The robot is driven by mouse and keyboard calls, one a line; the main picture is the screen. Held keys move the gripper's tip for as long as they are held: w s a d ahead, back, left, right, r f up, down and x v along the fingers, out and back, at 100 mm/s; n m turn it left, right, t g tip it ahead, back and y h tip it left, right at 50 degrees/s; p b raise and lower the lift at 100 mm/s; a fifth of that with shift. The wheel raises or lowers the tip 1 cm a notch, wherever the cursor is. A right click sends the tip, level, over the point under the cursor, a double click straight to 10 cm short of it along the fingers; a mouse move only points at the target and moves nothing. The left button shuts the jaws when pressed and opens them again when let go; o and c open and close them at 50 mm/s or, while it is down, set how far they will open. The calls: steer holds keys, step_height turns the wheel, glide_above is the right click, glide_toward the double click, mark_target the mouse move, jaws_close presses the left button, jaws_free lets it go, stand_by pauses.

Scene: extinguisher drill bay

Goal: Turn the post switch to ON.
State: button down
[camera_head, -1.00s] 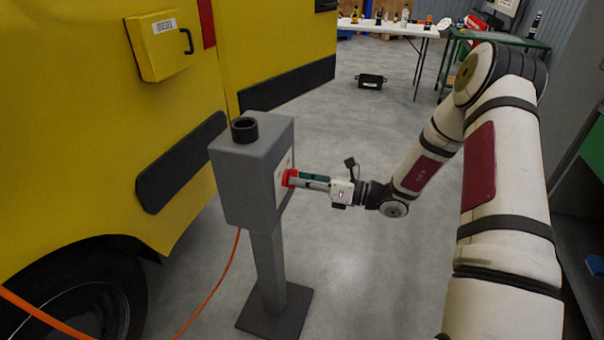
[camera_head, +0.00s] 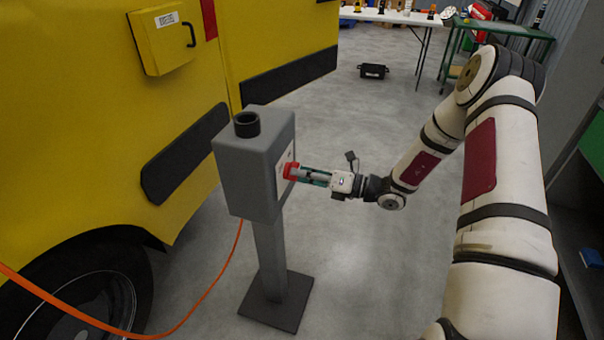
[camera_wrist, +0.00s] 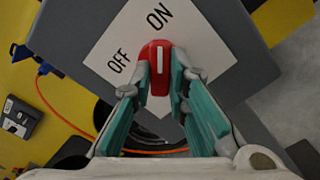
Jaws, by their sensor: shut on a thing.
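The post switch is a red knob (camera_wrist: 158,82) with a white pointer line, on a white label plate (camera_wrist: 207,48) on the grey post's box (camera_head: 245,175). In the wrist view the pointer line points up at the word ON; the word OFF is to its left. My gripper (camera_wrist: 160,78) has its teal-padded fingers on both sides of the knob and is shut on it. In the head view the gripper (camera_head: 297,172) reaches the box's right face from the right. The knob's underside is hidden by the fingers.
A yellow vehicle (camera_head: 95,190) stands close on the left of the post. An orange cable (camera_head: 212,285) runs along the floor by the post's foot plate (camera_head: 275,303). A black crate (camera_head: 373,71) lies behind on open floor. Tables (camera_head: 395,17) stand at the back.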

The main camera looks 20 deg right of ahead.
steer(key=shift+f, duration=0.1)
steer(key=c, duration=1.6)
jaws_free()
steer(key=shift+o, duration=0.2)
steer(key=v, duration=1.2)
